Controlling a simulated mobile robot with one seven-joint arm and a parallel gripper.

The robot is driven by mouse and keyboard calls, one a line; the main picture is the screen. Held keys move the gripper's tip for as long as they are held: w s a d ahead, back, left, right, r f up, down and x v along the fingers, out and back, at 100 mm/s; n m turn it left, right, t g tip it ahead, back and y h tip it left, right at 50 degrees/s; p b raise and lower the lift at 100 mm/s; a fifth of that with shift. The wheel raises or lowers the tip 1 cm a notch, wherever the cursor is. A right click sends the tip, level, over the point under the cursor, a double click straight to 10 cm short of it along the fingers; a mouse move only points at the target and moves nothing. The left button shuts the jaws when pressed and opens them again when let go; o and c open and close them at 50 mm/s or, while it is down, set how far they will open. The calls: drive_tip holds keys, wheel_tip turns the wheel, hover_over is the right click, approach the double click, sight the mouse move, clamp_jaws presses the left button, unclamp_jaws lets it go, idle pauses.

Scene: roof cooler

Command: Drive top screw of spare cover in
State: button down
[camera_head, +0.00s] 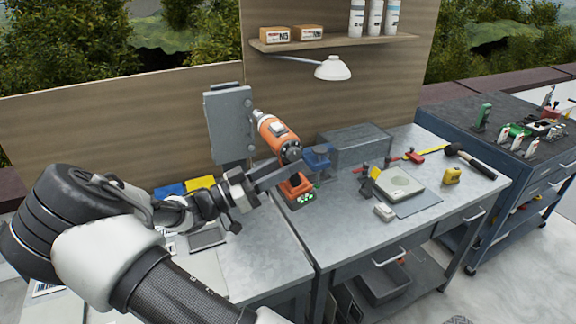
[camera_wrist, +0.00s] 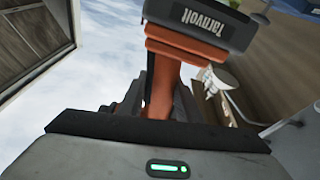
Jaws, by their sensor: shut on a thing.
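My gripper (camera_head: 286,172) is shut on the handle of an orange and grey power driver (camera_head: 278,134). The driver is held above the bench, its nose pointing up and left toward a grey upright plate (camera_head: 228,122), which looks like the cover. The nose overlaps the plate's right edge in this view; I cannot tell whether it touches. The top screw is too small or hidden to make out. In the wrist view, the orange driver handle (camera_wrist: 161,88) rises between my dark fingers, below a dark block lettered "Tarnvolt" (camera_wrist: 200,24).
A grey metal box (camera_head: 352,146) stands on the bench behind the driver. A scale-like device (camera_head: 399,184), a yellow tape measure (camera_head: 452,175) and a black-headed hammer (camera_head: 471,160) lie to the right. A white lamp (camera_head: 332,68) hangs beneath the shelf (camera_head: 350,43).

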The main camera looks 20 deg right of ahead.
drive_tip(key=shift+w+r, duration=0.15)
drive_tip(key=shift+w, duration=2.35)
